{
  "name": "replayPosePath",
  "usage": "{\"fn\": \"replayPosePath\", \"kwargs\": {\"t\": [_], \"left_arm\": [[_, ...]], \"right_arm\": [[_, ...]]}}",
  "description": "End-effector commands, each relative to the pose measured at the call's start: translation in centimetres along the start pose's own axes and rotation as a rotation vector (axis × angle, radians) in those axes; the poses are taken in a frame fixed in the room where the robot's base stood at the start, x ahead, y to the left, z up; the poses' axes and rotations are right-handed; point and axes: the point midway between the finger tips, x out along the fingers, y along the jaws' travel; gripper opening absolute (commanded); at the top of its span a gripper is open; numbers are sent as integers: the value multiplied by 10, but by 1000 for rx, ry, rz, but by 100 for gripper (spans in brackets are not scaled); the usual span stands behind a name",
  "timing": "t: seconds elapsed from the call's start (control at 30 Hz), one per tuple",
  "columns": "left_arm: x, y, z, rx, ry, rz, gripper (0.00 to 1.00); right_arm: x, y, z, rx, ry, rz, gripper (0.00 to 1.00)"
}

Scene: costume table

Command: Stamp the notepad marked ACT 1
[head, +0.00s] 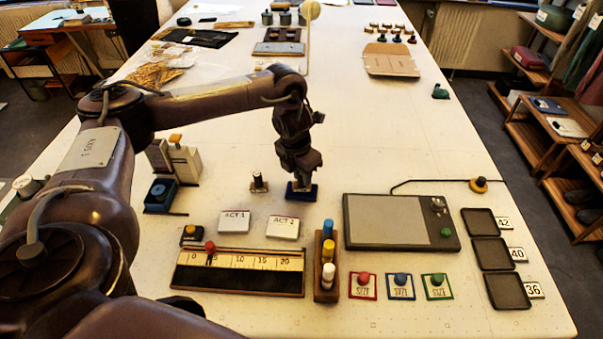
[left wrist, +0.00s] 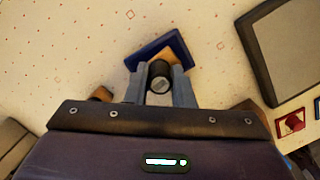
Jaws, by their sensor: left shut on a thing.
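The notepad marked ACT 1 (head: 235,229) lies flat on the table, with the ACT 2 notepad (head: 283,232) to its right. My left gripper (head: 301,182) points down behind the ACT 2 notepad. In the left wrist view its fingers (left wrist: 160,88) are shut on a dark round handle (left wrist: 160,70) with a grey top, seemingly a stamp. A blue-edged piece (head: 303,194) lies right under the gripper; the wrist view shows its blue rim and tan inside (left wrist: 172,46). I cannot tell whether the stamp touches it. A small wooden stamp (head: 259,187) stands just left. My right gripper is out of view.
A ruler board (head: 238,283) and a rack of coloured cylinders (head: 327,282) stand in front. A grey flat panel (head: 385,222) lies right. A blue-black box (head: 160,196) stands left.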

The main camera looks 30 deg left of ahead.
Motion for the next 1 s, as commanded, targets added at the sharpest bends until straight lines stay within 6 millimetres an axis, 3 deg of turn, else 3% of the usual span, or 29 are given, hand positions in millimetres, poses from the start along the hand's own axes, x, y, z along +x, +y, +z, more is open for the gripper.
{"fn": "replayPosePath", "kwargs": {"t": [0.53, 1.0], "left_arm": [[-2, 0, 0, 1, 3, -1, 7], [-38, 0, 5, 0, 1, 0, 7]], "right_arm": [[-2, -2, 0, -1, 0, -2, 55], [-32, 1, -2, -2, -1, 0, 55]]}}
